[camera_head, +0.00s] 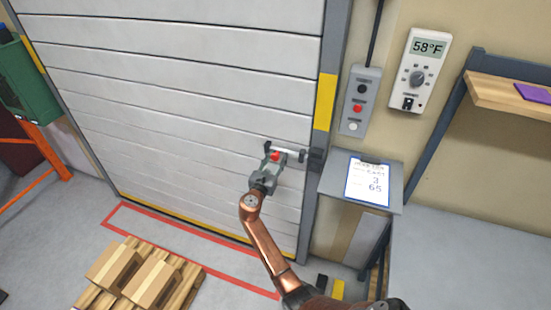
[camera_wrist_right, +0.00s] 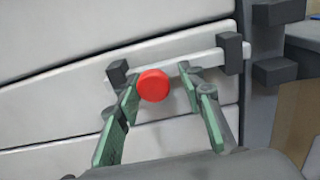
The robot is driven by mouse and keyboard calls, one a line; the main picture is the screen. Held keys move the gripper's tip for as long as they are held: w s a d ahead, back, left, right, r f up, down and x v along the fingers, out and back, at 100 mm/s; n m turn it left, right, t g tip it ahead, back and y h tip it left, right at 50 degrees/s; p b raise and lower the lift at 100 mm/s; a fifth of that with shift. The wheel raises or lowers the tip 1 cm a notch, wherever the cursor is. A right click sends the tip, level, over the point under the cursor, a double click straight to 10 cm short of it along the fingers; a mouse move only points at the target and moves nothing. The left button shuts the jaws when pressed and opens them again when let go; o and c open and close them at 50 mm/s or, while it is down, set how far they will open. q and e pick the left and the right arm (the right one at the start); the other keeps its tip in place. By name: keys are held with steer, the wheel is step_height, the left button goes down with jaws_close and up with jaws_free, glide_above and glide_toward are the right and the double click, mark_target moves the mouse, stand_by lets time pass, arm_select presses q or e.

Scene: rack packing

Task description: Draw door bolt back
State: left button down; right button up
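The door bolt is a pale rod (camera_wrist_right: 205,58) lying across the white slatted door (camera_head: 190,75), held by two dark brackets; it also shows in the head view (camera_head: 290,153). Its round red knob (camera_wrist_right: 153,86) shows between my right gripper's fingers, and in the head view too (camera_head: 275,156). A dark keeper (camera_head: 316,158) sits on the door frame just right of the rod; I cannot tell whether the rod reaches into it. My right gripper (camera_wrist_right: 158,88) is open, green fingers either side of the knob, the left one closer to it. My left gripper is not in view.
A grey button box (camera_head: 360,100) and a thermometer panel (camera_head: 415,70) reading 58°F hang right of the door. A clipboard (camera_head: 368,182) lies on a grey stand beside the frame. A pallet with cardboard boxes (camera_head: 150,283) stands on the floor at lower left.

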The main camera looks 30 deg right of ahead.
steer(key=shift+o, duration=0.6)
steer(key=shift+s+a, duration=0.1)
steer(key=shift+a, duration=0.1)
steer(key=v, duration=1.1)
steer(key=shift+s+a, duration=0.15)
steer(key=shift+a, duration=0.1)
